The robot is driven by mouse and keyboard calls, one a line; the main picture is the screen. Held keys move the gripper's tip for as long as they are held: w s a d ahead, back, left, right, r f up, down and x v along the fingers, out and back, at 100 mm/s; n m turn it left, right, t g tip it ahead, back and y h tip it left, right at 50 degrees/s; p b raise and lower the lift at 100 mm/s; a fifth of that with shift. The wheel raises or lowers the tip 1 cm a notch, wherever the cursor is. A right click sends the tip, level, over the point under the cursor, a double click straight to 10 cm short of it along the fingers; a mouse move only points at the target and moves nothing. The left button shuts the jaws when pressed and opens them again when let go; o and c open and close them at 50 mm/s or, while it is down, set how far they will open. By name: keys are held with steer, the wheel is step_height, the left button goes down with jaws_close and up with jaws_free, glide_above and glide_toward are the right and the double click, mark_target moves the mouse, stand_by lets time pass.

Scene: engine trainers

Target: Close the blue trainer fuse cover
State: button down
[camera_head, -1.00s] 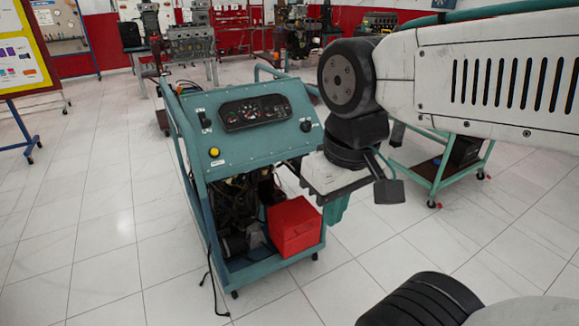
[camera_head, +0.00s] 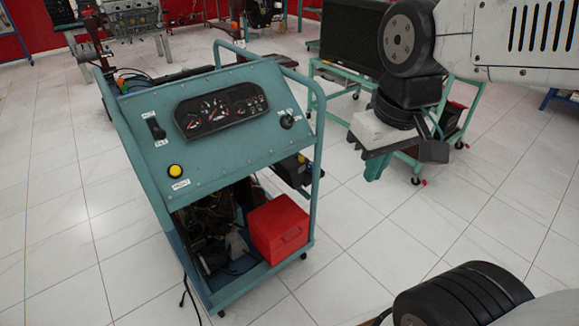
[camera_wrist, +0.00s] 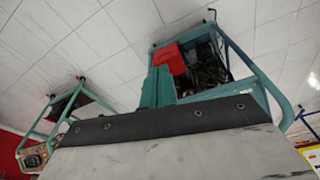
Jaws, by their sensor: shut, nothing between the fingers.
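The blue-green engine trainer (camera_head: 215,135) stands on the floor left of centre in the head view. Its sloped panel carries a gauge cluster (camera_head: 221,108), a yellow button (camera_head: 175,171) and switches. I cannot pick out the fuse cover for certain. A dark box-like part (camera_head: 293,172) juts from the trainer's right side. My gripper (camera_head: 376,167) has green fingers, is shut and empty, and hangs right of the trainer, apart from it. In the wrist view the gripper (camera_wrist: 158,86) points toward the trainer (camera_wrist: 262,88), which shows upside down; the fingers hide part of it.
A red box (camera_head: 279,229) sits on the trainer's lower shelf. A green cart (camera_head: 357,84) with a black radiator-like panel stands behind, near my arm. A cable (camera_head: 188,295) lies on the floor. Tiled floor is clear in front and to the left.

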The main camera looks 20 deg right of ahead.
steer(key=w+f+n+t, duration=0.1)
steer(key=w+f+n, duration=0.1)
steer(key=w+f, duration=0.5)
steer(key=w+f+n+t, duration=0.1)
steer(key=w+f, duration=0.2)
steer(key=w, duration=0.7)
steer(key=w+f+n, duration=0.2)
steer(key=w+f, duration=0.3)
steer(key=w, duration=0.4)
steer(key=w+a+f+n+t, duration=0.1)
steer(key=w+f+n+t, duration=0.4)
steer(key=f, duration=0.5)
steer(key=w+a+f+n+t+y, duration=0.1)
steer(key=w+f+n+t, duration=0.4)
steer(key=f, duration=0.5)
steer(key=w+a+f+n+t, duration=0.1)
steer(key=w+f+n+t, duration=0.45)
steer(key=f, duration=0.45)
steer(key=w+d+r, duration=0.1)
steer(key=w+d, duration=0.1)
steer(key=w, duration=0.9)
steer(key=shift+d+r+g, duration=0.15)
steer(key=shift+d+g, duration=0.2)
steer(key=shift+d, duration=0.05)
